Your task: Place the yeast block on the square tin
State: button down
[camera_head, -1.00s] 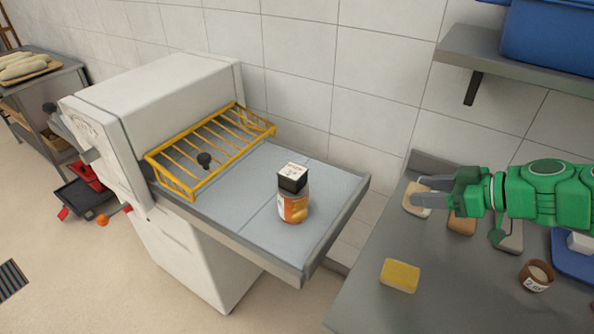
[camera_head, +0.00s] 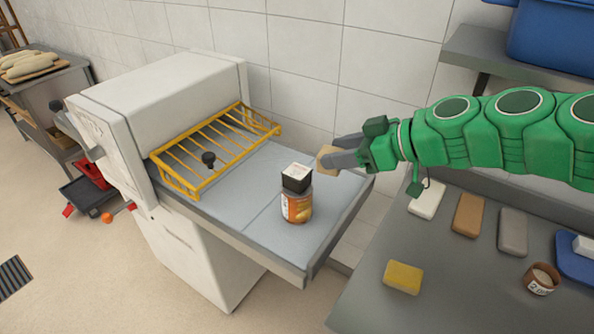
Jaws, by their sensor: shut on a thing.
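My gripper (camera_head: 335,159) is shut on a beige block, which looks like the yeast block (camera_head: 326,158). It holds the block in the air, to the right of and a little higher in the picture than a small dark square tin (camera_head: 297,184) with a pale, printed top. The tin sits on an orange-labelled jar (camera_head: 297,207) on the grey table of the white machine. The block and the tin appear apart. The gripper's fingers hide part of the block. Nothing lies on the tin's top.
A yellow rack (camera_head: 215,150) stands on the machine table (camera_head: 245,215), left of the jar. The grey bench (camera_head: 455,290) at right holds white (camera_head: 428,199), brown (camera_head: 468,214), grey (camera_head: 512,231) and yellow (camera_head: 403,277) blocks, and a brown round container (camera_head: 541,279). A shelf (camera_head: 485,56) overhangs the bench.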

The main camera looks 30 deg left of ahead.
jog(key=shift+g, duration=0.3)
jog(key=s+a+r, duration=0.1)
jog(key=s+a, duration=0.1)
jog(key=shift+s+a+r, duration=0.3)
jog(key=shift+a+r, duration=0.05)
jog(key=shift+a, duration=0.05)
jog(key=shift+s+d+m+t, duration=0.1)
jog(key=shift+s+m+t, duration=0.05)
jog(key=shift+m+t, duration=0.45)
jog(key=shift+s+d+m+t, duration=0.1)
jog(key=shift+m+t, duration=0.4)
jog(key=shift+t, duration=0.1)
send_over(304, 174)
jog(key=shift+f, duration=6.45)
